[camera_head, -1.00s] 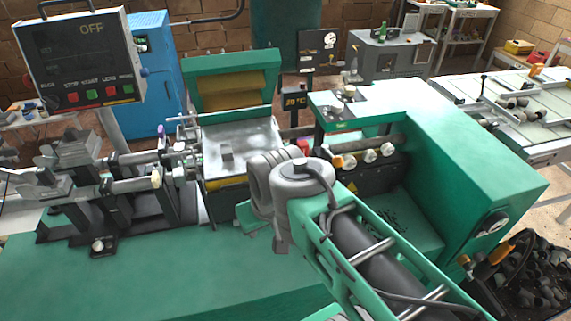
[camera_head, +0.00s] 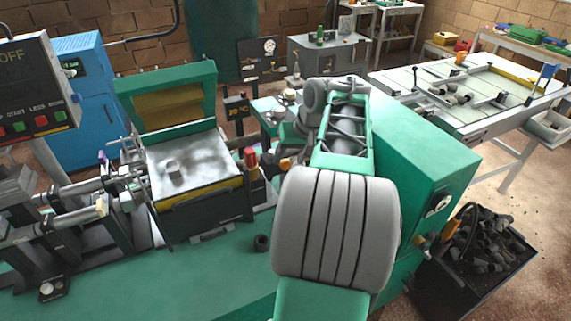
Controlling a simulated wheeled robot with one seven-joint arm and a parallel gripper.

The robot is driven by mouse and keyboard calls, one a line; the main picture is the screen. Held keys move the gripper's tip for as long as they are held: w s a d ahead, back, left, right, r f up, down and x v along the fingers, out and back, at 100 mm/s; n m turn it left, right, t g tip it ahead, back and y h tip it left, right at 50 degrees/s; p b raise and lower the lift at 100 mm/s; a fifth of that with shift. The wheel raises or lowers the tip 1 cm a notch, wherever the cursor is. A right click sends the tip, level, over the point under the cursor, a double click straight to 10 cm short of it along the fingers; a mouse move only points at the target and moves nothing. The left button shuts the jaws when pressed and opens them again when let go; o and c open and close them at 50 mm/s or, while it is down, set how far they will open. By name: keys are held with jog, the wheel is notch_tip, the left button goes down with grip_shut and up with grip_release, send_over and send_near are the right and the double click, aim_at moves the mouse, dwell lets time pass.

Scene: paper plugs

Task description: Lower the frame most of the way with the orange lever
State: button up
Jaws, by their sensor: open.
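An orange lever (camera_head: 449,231) shows at the right front side of the green machine (camera_head: 432,160), just above the scrap crate. Another small orange part (camera_head: 286,163) shows on the machine front beside my arm. A raised green frame (camera_head: 165,70) with a brown-yellow panel stands tilted up behind a grey metal plate (camera_head: 190,163); I cannot tell for sure that it is the task's frame. My arm reaches up across the machine's middle. Its far end is by the machine's top left, and my gripper's fingers are hidden behind it. No contact with a lever shows.
A black crate (camera_head: 432,283) of dark scrap stands on the floor at the right. A control box (camera_head: 38,88) and rods with clamps are at the left. A small dark ring (camera_head: 261,243) lies on the green bench. A white table (camera_head: 490,95) stands behind right.

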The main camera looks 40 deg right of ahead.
aim_at(287, 161)
jog(key=x, duration=0.4)
jog(key=shift+w+f, duration=0.15)
jog(key=shift+f, duration=0.1)
jog(key=shift+c, duration=0.5)
grip_shut()
dwell(0.6)
